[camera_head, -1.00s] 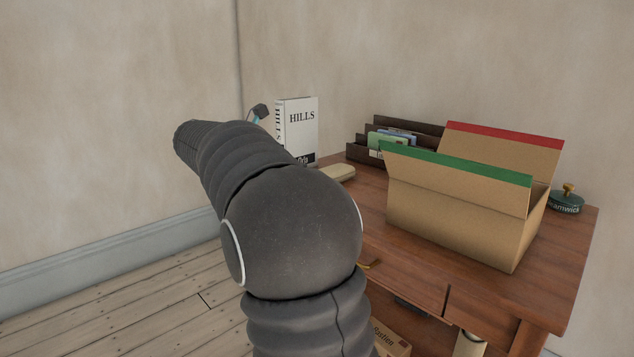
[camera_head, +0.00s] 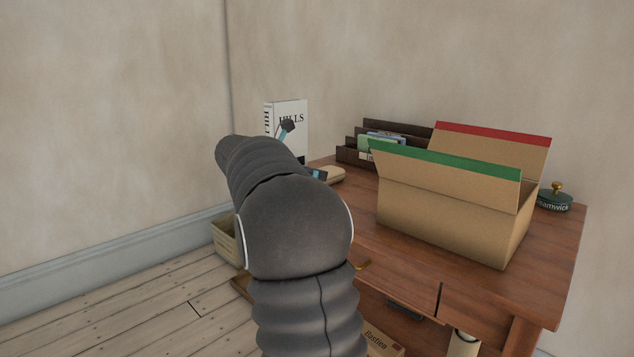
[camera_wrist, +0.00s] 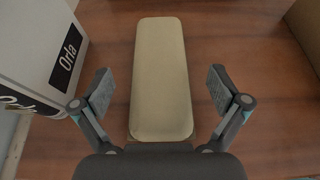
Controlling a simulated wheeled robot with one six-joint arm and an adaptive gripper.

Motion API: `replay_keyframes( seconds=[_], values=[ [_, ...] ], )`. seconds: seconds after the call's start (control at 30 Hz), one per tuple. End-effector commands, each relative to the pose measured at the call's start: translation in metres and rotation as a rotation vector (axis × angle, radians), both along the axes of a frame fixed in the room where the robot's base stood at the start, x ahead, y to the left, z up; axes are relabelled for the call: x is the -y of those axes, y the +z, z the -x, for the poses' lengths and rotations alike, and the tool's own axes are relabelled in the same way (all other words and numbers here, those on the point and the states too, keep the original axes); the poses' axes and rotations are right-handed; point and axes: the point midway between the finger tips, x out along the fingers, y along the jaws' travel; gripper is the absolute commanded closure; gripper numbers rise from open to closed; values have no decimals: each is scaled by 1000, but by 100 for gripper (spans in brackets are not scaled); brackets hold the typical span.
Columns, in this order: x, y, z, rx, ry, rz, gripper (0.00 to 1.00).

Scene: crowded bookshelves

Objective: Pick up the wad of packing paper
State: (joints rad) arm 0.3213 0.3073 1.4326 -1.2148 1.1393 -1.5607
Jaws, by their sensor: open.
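A smooth beige oblong block (camera_wrist: 160,75) with rounded edges lies on the wooden desk; its near end also shows in the head view (camera_head: 332,175). I cannot tell whether it is the packing paper; no crumpled wad is plainly visible in either view. My gripper (camera_wrist: 161,90) is open, with one finger on each side of the block and a gap on both sides. In the head view my arm hides most of the gripper, but its fingers (camera_head: 303,150) show near the white book. The inside of the cardboard box (camera_head: 450,210) is hidden.
A dark letter rack (camera_head: 365,138) and a green weight (camera_head: 555,198) stand on the desk (camera_head: 400,265). A basket (camera_head: 228,242) stands beyond the desk's left side.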

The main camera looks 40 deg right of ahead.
Motion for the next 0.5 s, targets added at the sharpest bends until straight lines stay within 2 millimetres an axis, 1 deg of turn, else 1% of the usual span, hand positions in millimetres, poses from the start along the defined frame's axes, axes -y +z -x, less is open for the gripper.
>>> replay_keyframes(
  seconds=[0.03,0.17,0.4,0.43,0.47,0.5],
  values=[
    [8,-6,-1,-1,-2,-1,2],
    [22,-10,-1,0,-1,0,2],
    [23,-10,-2,-1,1,0,2],
    [23,-10,-2,-1,1,0,7],
    [23,-10,-2,-1,1,0,15],
    [23,-10,-2,-1,1,0,25]
  ],
)
